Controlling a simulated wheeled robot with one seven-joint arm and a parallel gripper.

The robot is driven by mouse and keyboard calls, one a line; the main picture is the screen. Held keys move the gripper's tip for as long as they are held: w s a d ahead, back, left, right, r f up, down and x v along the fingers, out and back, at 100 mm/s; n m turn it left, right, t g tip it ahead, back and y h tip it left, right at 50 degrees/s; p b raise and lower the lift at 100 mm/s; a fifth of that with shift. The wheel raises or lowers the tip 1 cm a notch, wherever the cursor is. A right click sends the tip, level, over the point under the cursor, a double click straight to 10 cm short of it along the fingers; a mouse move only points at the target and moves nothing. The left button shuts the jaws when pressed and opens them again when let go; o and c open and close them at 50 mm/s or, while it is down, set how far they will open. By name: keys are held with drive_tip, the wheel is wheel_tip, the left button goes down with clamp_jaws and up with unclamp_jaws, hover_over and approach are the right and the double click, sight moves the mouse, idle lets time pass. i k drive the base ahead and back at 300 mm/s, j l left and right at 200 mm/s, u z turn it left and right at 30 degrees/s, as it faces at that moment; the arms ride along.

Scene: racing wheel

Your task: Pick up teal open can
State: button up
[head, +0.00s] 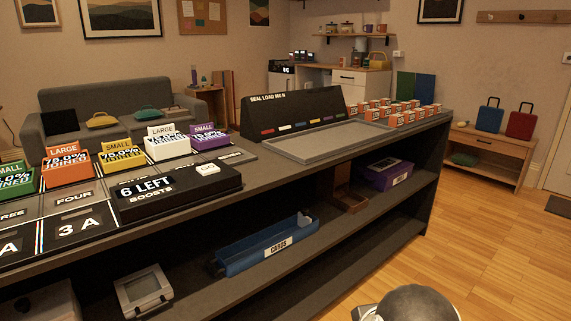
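I cannot make out a teal open can in the head view. Small items on the far counter and wall shelf are too small to tell apart. A dark rounded part with pale pieces beside it, at the bottom right edge, looks like part of my arm. My gripper's fingers do not show.
The long dark counter (275,159) crosses the view, bearing a grey tray (318,143), several orange-and-white boxes (395,121) and a black "6 LEFT" box (180,194). Its lower shelf holds a blue bin (265,249). The wooden floor (475,222) is clear at right.

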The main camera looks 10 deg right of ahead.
sight(366, 62)
drive_tip(key=i+l+z, duration=0.25)
drive_tip(key=l+z, duration=0.2)
drive_tip(key=i+l+z, duration=0.3)
drive_tip(key=z, duration=0.15)
drive_tip(key=i+l+z, duration=0.2)
drive_tip(key=i+z, duration=0.25)
drive_tip(key=i+l+z, duration=0.1)
drive_tip(key=i+z, duration=0.2)
drive_tip(key=z, duration=0.15)
drive_tip(key=i+l+z, duration=0.1)
drive_tip(key=i, duration=1.9)
drive_tip(key=i+j+u, duration=0.1)
drive_tip(key=i+u, duration=0.15)
drive_tip(key=i, duration=0.3)
drive_tip(key=i+u, duration=0.25)
drive_tip(key=i, duration=0.3)
drive_tip(key=i+l+u, duration=0.25)
drive_tip(key=i, duration=0.3)
drive_tip(key=i+l+u, duration=0.25)
drive_tip(key=i, duration=0.35)
drive_tip(key=i+j+u, duration=0.25)
drive_tip(key=i+u, duration=0.2)
drive_tip(key=i, duration=0.15)
drive_tip(key=i+u, duration=0.5)
drive_tip(key=i, duration=0.15)
drive_tip(key=i+j, duration=1.05)
drive_tip(key=j, duration=0.3)
